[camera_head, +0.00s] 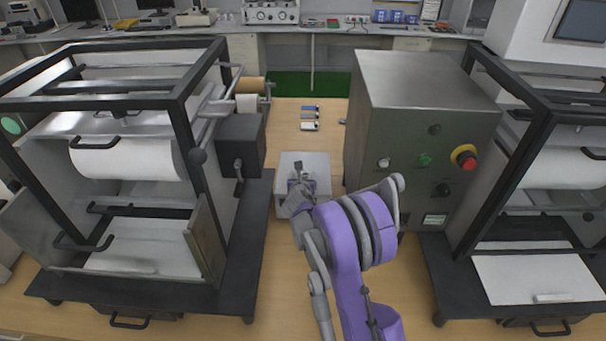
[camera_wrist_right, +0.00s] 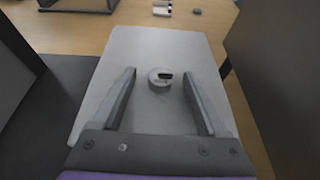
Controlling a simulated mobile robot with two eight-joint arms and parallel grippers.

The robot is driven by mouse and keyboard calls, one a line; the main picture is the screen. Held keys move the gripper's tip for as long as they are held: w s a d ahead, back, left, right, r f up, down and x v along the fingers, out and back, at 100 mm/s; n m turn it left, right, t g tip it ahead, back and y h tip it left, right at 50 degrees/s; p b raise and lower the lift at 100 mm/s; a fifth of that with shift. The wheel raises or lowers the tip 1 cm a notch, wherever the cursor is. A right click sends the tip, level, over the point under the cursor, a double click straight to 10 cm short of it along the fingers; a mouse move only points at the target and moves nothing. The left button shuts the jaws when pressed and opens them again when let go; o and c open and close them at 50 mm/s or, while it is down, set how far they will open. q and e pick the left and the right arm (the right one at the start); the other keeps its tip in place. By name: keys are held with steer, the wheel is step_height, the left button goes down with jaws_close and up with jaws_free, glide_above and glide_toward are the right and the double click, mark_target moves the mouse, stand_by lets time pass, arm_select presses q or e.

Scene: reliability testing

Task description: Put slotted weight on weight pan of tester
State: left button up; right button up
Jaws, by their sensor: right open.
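A small round metal piece with a dark slot, which looks like the slotted weight (camera_wrist_right: 155,85), sits on a pale grey flat-topped block (camera_wrist_right: 125,42) in the right wrist view. The block also shows in the head view (camera_head: 318,163) on the table between the machines. My right gripper (camera_wrist_right: 159,73) is open, with one finger on each side of the weight and a gap to both. In the head view my right gripper (camera_head: 298,179) is over the block and the weight is hidden or too small to tell. I cannot make out a weight pan. My left gripper is out of view.
A steel control box (camera_head: 385,120) with a red stop button (camera_head: 466,158) stands close right of my right arm. A black-framed machine (camera_head: 190,95) stands on the left, another on the right. Small blue and white items (camera_head: 310,118) lie behind the block.

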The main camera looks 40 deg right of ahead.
steer(key=shift+w+d+f, duration=0.15)
steer(key=shift+w+d, duration=0.05)
steer(key=shift+s, duration=0.15)
steer(key=shift+c, duration=0.5)
jaws_close()
step_height(320, 180, up, 10)
